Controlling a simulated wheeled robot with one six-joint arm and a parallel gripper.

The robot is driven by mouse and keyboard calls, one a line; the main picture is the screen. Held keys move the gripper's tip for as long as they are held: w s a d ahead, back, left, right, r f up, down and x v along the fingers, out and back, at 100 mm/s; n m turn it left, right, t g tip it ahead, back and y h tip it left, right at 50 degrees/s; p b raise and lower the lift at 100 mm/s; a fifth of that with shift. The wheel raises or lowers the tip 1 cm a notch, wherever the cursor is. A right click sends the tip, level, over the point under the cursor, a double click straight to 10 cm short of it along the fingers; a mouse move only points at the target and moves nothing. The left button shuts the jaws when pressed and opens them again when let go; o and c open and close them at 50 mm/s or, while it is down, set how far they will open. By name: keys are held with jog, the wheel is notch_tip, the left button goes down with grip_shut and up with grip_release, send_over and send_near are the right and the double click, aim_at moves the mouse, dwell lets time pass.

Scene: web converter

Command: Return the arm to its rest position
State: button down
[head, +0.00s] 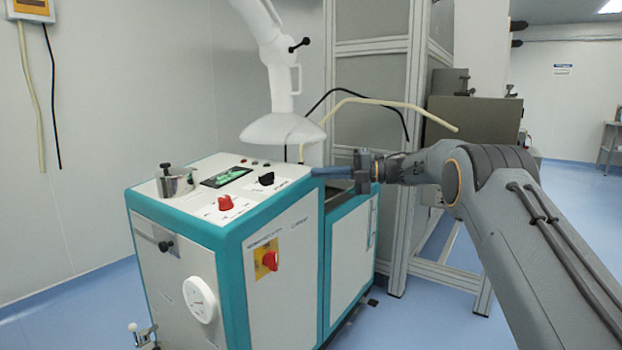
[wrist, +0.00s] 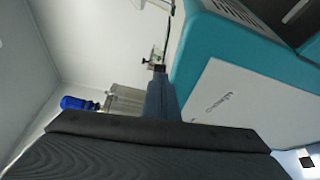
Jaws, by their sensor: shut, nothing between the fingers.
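My arm comes in from the right in the head view and stretches left. My gripper (head: 334,172) is at its end, level with the top of the white and teal machine (head: 285,262), by the machine's right rear part. In the wrist view my gripper (wrist: 160,72) shows as a narrow blue-grey pair of fingers pressed together, with nothing between them. The teal edge and white panel of the machine (wrist: 245,100) lie to the right of the fingers there. I cannot tell how small the gap between fingers and machine is.
A white extraction hood (head: 283,130) hangs over the machine's back. A grey framed cabinet (head: 370,90) stands behind my gripper, with a pale hose (head: 385,102) near my wrist. Blue floor is open at right.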

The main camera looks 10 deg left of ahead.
jog(key=shift+w+d, duration=0.15)
jog(key=shift+d, duration=0.05)
